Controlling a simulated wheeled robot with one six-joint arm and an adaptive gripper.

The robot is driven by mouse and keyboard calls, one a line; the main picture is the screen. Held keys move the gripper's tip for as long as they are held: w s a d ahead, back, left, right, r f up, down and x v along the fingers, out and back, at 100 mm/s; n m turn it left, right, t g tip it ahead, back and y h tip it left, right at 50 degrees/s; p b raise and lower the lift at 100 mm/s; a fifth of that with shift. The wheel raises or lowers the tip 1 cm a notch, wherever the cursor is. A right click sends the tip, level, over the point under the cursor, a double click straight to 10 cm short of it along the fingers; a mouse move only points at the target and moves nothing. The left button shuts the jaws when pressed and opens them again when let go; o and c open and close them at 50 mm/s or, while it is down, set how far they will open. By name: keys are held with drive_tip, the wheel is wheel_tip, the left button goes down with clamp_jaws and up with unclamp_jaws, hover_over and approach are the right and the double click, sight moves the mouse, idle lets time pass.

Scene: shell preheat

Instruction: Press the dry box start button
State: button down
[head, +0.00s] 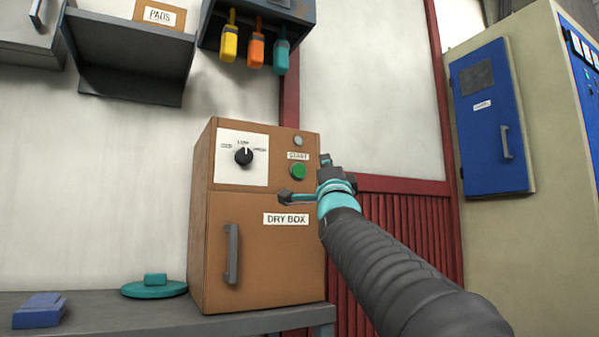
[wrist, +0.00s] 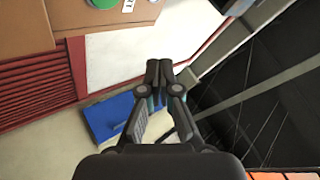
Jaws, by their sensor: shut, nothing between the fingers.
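The dry box (head: 262,262) is a brown box with a handle on its front. Its green start button (head: 298,171) sits at the upper right of the front, under a START label (head: 298,156). A small grey round part (head: 298,141) is above the label. In the wrist view the green button (wrist: 103,3) is cut off by the top edge. My gripper (head: 325,160) is just right of the button in the head view, over the box's right edge. In the wrist view my gripper (wrist: 158,72) is shut and empty, its tips pointing below and right of the button. No contact shows.
A black dial (head: 244,156) on a white plate is left of the button. The box stands on a grey bench (head: 105,308) with a teal lidded item (head: 154,287) and a blue block (head: 40,311). Coloured tools (head: 257,50) hang above. A blue cabinet door (head: 490,120) is at right.

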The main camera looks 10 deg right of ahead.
sight(303, 165)
drive_tip(key=w+a+p, duration=0.2)
drive_tip(key=w+p, duration=0.1)
drive_tip(key=w, duration=0.5)
drive_tip(key=shift+w+a, duration=0.2)
drive_tip(key=shift+a, duration=0.15)
drive_tip(key=shift+w, duration=0.1)
idle(1.3)
drive_tip(key=shift+w+a, duration=0.15)
drive_tip(key=shift+w, duration=0.1)
drive_tip(key=shift+w+a+p, duration=0.1)
drive_tip(key=shift+w+p, duration=0.3)
drive_tip(key=shift+p, duration=0.05)
idle(0.8)
idle(0.4)
drive_tip(key=shift+s+d+b, duration=0.25)
drive_tip(key=shift+s+b, duration=0.5)
